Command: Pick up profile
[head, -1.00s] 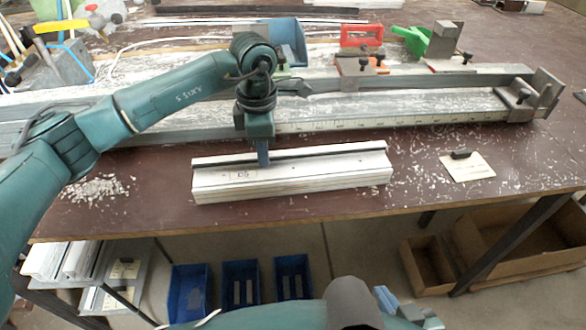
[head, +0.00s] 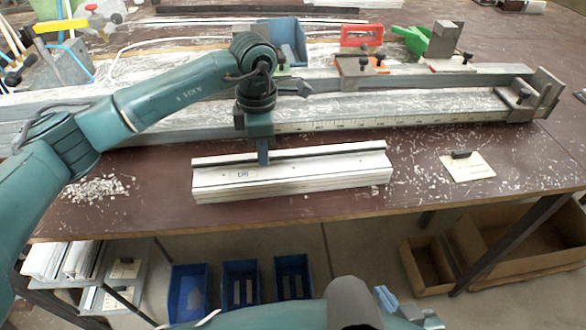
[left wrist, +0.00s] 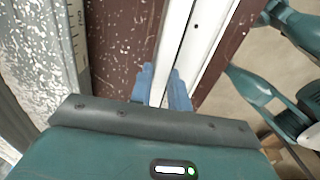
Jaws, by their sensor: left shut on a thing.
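The white profile (head: 310,180) lies along the front of the brown bench, with a dark slot line along its top and a small label near its left end. My left gripper (head: 263,160) reaches down onto it from above, left of its middle. In the left wrist view the blue fingers of my left gripper (left wrist: 162,85) are on both sides of a white rib of the profile (left wrist: 180,50) and shut on it. The profile appears to rest on the bench. My right gripper (head: 402,306) is low at the bottom edge, partly hidden, its finger opening unclear.
Behind the profile runs a long grey clamp rail with a scale (head: 390,120), with an end stop (head: 540,90) at right. A plate with a black knob (head: 467,166) lies to the right. White chips litter the bench (head: 420,200). Blue bins (head: 240,285) and cardboard boxes (head: 520,240) stand below.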

